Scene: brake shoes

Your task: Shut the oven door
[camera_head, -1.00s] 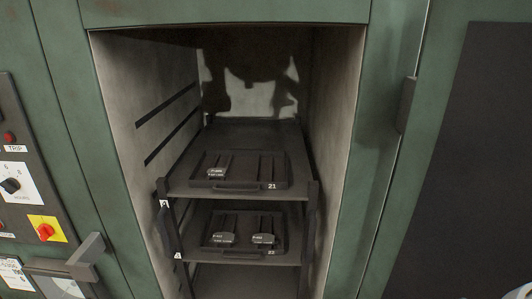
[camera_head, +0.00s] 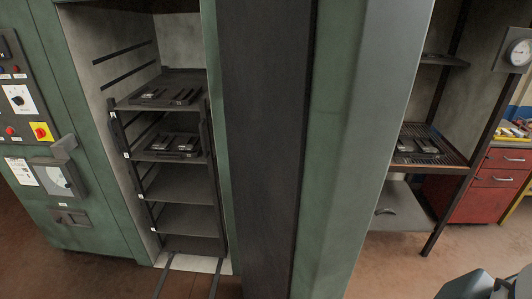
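The green oven (camera_head: 95,215) stands at the left, and its chamber is open to view. Its door (camera_head: 345,130) stands open, seen nearly edge-on as a tall panel across the middle, with a dark inner face (camera_head: 265,130). A rack (camera_head: 180,190) is inside the chamber. Its upper shelves hold trays (camera_head: 166,96) with brake shoes; the lower shelves look empty. A grey-blue part at the bottom right corner may be mine. No gripper fingers show in the view.
A control panel (camera_head: 25,110) and a latch handle (camera_head: 62,147) are on the oven front. Two rails (camera_head: 165,275) run out on the floor. Right of the door stand a shelf rack (camera_head: 432,160) with a tray of parts and a red drawer cabinet (camera_head: 500,185).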

